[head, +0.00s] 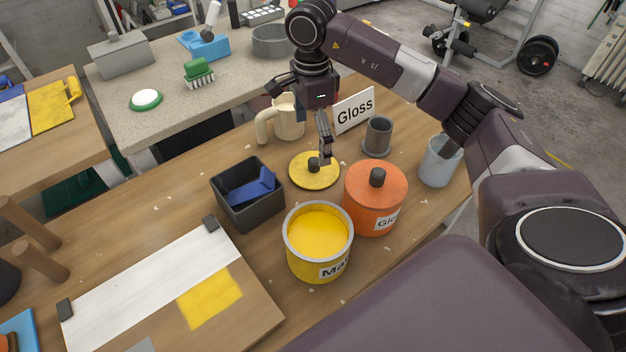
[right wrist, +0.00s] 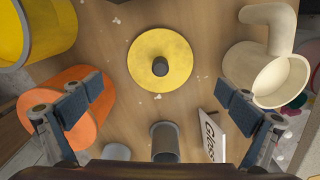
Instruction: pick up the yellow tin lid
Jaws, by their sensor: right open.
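The yellow tin lid (head: 301,172) lies flat on the wooden table, a round disc with a dark knob in its middle. It also shows in the right wrist view (right wrist: 178,47), top centre, wholly visible. My right gripper (head: 324,158) is above the lid in the head view, pointing down. In the right wrist view its two fingers (right wrist: 160,100) are spread wide with nothing between them, and the lid is beyond them, apart. The open yellow paint tin (head: 318,262) stands in front of the lid. My left gripper is not in view.
An orange lidded tin (head: 374,205) stands right of the lid, a dark bin with a blue item (head: 233,212) left. Behind are a cream mug (head: 290,122), a Gloss sign (head: 354,110) and a grey cup (head: 378,137). A white-blue cup (head: 438,163) stands at right.

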